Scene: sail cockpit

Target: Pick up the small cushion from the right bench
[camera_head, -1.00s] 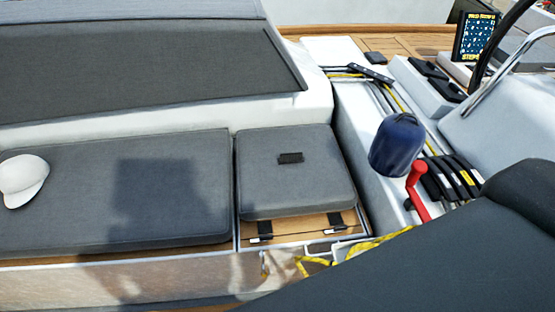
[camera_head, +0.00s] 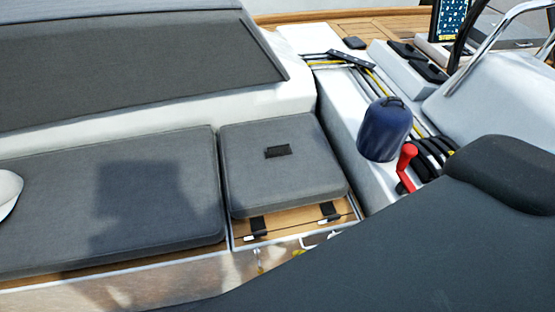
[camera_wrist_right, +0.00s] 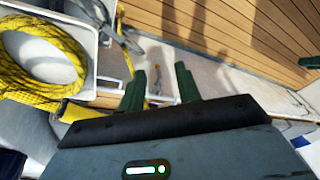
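The small grey cushion (camera_head: 272,178) lies flat on the short wooden seat section of the bench, with a black strap patch on top. It is right of the long grey cushion (camera_head: 180,215), with a narrow gap between them. Two black straps show at its front edge. My right gripper (camera_wrist_right: 160,86) is open and empty in the right wrist view, its two green fingers apart above the deck. The cushion does not show in that view. I cannot make out the right gripper's fingers in the head view. My left gripper is not in view.
A dark blue winch cover (camera_head: 384,130) and a red handle (camera_head: 405,168) stand right of the cushion. A white cap (camera_head: 7,190) lies at the left edge. A coiled yellow rope (camera_wrist_right: 35,65) shows in the wrist view. A large dark shape blocks the head view's lower right.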

